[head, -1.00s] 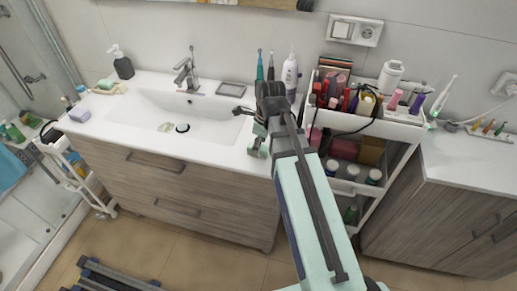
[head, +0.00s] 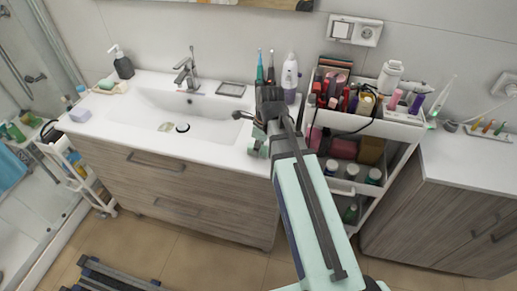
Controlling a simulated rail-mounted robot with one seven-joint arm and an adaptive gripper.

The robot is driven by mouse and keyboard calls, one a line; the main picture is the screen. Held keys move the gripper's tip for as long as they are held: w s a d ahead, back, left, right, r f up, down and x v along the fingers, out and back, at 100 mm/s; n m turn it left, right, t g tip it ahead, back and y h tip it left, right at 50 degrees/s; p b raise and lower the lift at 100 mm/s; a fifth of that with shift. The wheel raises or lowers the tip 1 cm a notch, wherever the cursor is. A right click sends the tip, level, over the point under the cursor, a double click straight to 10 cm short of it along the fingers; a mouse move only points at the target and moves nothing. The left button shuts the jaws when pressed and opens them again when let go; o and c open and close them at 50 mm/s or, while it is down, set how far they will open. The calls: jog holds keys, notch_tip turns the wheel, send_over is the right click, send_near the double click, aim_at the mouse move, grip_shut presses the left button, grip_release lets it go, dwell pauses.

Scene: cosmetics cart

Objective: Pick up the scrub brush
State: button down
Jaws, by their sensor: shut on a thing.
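My gripper (head: 257,130) is over the right end of the white sink counter (head: 225,148), its fingers partly hidden by my own arm. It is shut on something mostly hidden. A small dark piece (head: 240,115) sticks out to its left and appears to be part of the scrub brush, but it is too small to be sure. The view does not show clearly whether the held thing touches the counter.
Toothbrushes (head: 265,68) and a white bottle (head: 290,75) stand behind my gripper. The crowded cosmetics cart (head: 345,187) is close on the right. The basin (head: 185,113) opens to the left. A soap dispenser (head: 122,67) and a dark tray (head: 231,90) sit on the counter.

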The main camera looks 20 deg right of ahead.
jog(key=shift+r, duration=0.2)
notch_tip(320, 180, up, 20)
jog(key=b, duration=0.3)
jog(key=shift+f, duration=0.15)
